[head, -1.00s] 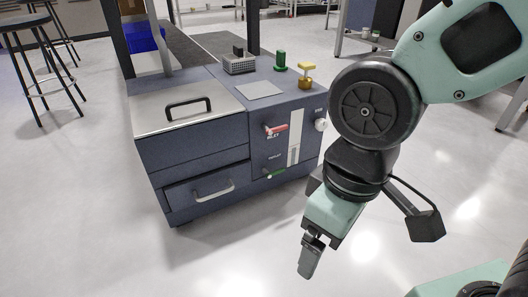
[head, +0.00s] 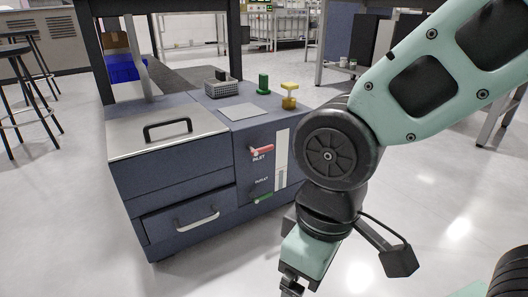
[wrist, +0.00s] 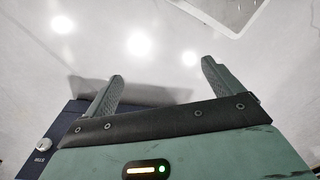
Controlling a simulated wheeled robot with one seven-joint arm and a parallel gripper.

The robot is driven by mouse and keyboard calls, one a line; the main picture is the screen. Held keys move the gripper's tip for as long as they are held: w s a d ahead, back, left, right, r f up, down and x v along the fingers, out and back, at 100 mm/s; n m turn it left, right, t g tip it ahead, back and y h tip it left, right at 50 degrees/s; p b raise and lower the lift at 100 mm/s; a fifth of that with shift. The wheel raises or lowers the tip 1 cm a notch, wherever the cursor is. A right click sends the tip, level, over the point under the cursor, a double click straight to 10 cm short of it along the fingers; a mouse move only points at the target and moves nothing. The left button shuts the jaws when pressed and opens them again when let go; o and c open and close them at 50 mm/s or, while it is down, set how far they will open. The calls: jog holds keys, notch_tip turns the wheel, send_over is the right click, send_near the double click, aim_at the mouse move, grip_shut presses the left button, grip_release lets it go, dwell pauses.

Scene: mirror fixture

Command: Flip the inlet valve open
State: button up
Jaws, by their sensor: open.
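The inlet valve is a red lever (head: 261,149) on the front panel of the dark blue cabinet (head: 180,180), above the printed word INLET. It lies roughly level. A green outlet lever (head: 263,198) sits lower on the same panel. My gripper (head: 290,289) hangs in front and to the right of the cabinet, pointing down, apart from both levers; its tips are cut off by the lower picture edge. In the wrist view my gripper (wrist: 160,85) has its two fingers spread, with nothing between them but floor.
A lidded compartment (head: 165,130) and a drawer (head: 185,218) with handles are left of the valves. A grey basket (head: 222,88), green knob (head: 263,83) and yellow valve (head: 289,95) stand on top. Stools (head: 25,85) are far left. Floor in front is clear.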

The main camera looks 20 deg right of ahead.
jog(key=shift+w, duration=0.25)
jog(key=c, duration=1)
jog(key=w+p, duration=0.1)
jog(key=w+m+p, duration=0.1)
jog(key=shift+w+a+f+m, duration=0.15)
jog(key=shift+w+a+m, duration=0.05)
jog(key=shift+w+m, duration=0.1)
grip_shut()
jog(key=w+f+m+t+y+p, duration=0.2)
jog(key=w+f+m+y+p, duration=0.15)
jog(key=w+m+p, duration=0.4)
jog(key=w+f+m+t+y+p, duration=0.1)
jog(key=w+f+m+y+p, duration=0.3)
jog(key=w+m, duration=0.65)
jog(key=w+d+m+t+h+p, duration=0.4)
jog(key=w+d+m+t+p, duration=0.5)
jog(key=m, duration=1.2)
jog(key=shift+w+d+r+t+p, duration=0.25)
jog(key=shift+w+d+t+p, duration=0.15)
jog(key=shift+d+t, duration=0.7)
jog(key=shift+d+h, duration=0.15)
jog(key=shift+h, duration=0.1)
